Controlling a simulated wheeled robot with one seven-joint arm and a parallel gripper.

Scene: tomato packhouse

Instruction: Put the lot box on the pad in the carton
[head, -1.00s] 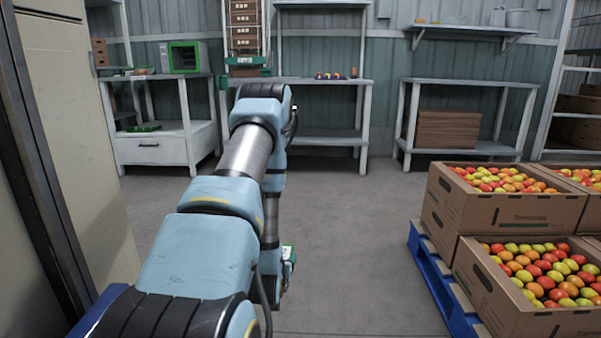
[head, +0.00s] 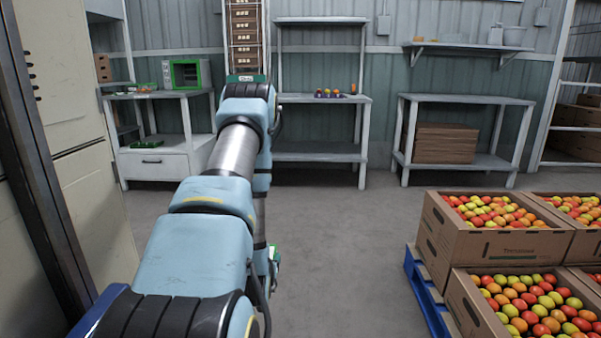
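My arm reaches forward across the left middle of the head view and bends down at its far end. My gripper's fingers are hidden behind my own arm, so I cannot see whether they are open or shut. A small green and white thing (head: 275,256) shows beside the arm's lower end; I cannot tell whether it is the lot box or is held. Open cardboard cartons (head: 493,244) stand stacked at the right, with red, yellow and green tomatoes in them. No carton with a bare pad in it can be made out.
A blue pallet (head: 428,297) carries the cartons. A drawer bench (head: 170,168) with a green-framed box (head: 187,73) stands at the back left, a shelf bench (head: 320,153) at the back middle and another bench (head: 465,99) at the back right. A cabinet (head: 88,200) is close on the left. The middle floor is clear.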

